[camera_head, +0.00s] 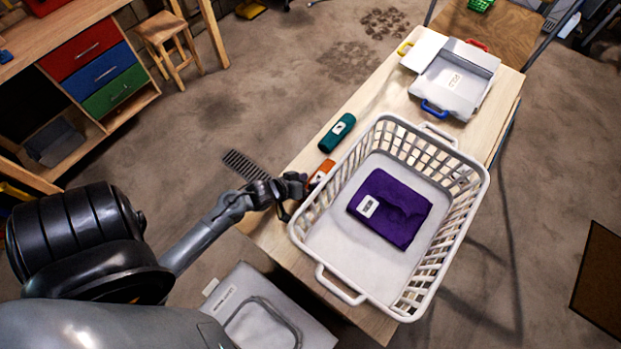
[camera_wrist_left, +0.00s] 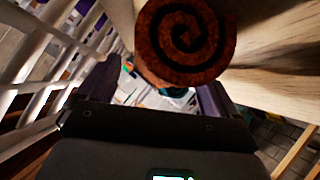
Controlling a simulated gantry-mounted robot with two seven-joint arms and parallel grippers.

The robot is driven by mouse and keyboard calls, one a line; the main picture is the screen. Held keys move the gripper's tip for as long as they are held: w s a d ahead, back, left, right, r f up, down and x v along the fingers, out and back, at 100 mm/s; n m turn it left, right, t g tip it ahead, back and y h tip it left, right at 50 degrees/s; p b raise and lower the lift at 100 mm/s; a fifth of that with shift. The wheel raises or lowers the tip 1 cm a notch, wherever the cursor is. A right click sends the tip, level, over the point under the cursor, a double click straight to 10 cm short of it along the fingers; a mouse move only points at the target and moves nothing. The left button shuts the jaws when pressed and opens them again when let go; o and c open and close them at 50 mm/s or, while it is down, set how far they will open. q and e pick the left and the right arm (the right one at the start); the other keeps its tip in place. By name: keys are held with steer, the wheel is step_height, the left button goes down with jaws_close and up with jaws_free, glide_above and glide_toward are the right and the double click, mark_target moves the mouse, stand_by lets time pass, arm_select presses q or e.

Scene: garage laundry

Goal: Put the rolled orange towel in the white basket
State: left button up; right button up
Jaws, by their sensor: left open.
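The rolled orange towel (camera_head: 321,173) lies on the wooden table beside the left wall of the white basket (camera_head: 343,238). My left gripper (camera_head: 287,189) is open at the near end of the towel. In the left wrist view the towel (camera_wrist_left: 187,40) shows its round end with a dark spiral, ahead of the open fingers (camera_wrist_left: 155,90). It is not clearly gripped. The basket's slats (camera_wrist_left: 40,55) stand close at left in that view. My right gripper is not in view.
A folded purple towel (camera_head: 405,215) lies in the basket, with bare floor around it. A rolled teal towel (camera_head: 337,133) lies just beyond the orange one. A white box with coloured handles (camera_head: 455,82) stands at the table's far end.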

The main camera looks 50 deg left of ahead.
arm_select(q)
steer(key=shift+r, duration=0.15)
steer(key=shift+o, duration=0.5)
steer(key=v, duration=1.2)
steer(key=shift+p, duration=0.45)
